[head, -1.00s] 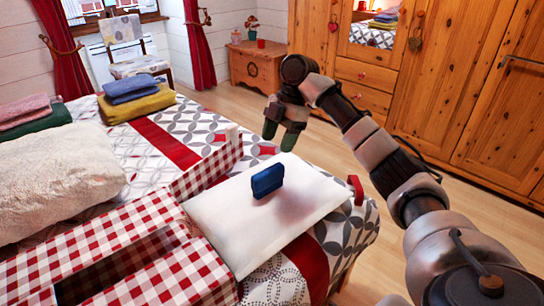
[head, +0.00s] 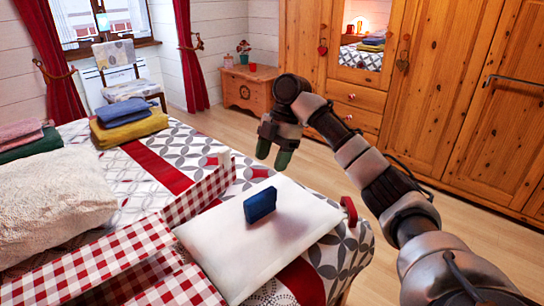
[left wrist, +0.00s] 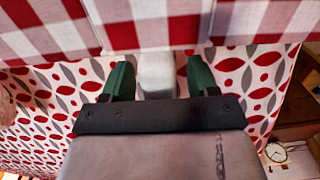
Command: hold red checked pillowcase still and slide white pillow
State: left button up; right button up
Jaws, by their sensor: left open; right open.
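The red checked pillowcase (head: 92,262) lies open on the bed at lower left of the head view, its raised walls showing. The white pillow (head: 215,245) lies flat beside its open side, with a blue block (head: 260,205) standing on it. My right gripper (head: 275,150) is open and empty, pointing down above and beyond the pillow. My left gripper (left wrist: 160,78) is out of the head view. In its wrist view it is open, with a whitish block (left wrist: 157,72) between its green fingers, beside the checked pillowcase (left wrist: 150,22). I cannot tell whether the fingers touch the block.
Folded yellow and blue cloths (head: 130,128) and a fluffy cream cushion (head: 52,195) lie on the patterned bed. A red block (head: 349,211) stands at the pillow's right edge. A wooden nightstand (head: 250,90) and wardrobe (head: 445,110) stand behind clear floor.

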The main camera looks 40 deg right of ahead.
pick_arm(q)
notch_tip(320, 180, up, 12)
jog(key=shift+f, duration=0.15)
dwell(0.3)
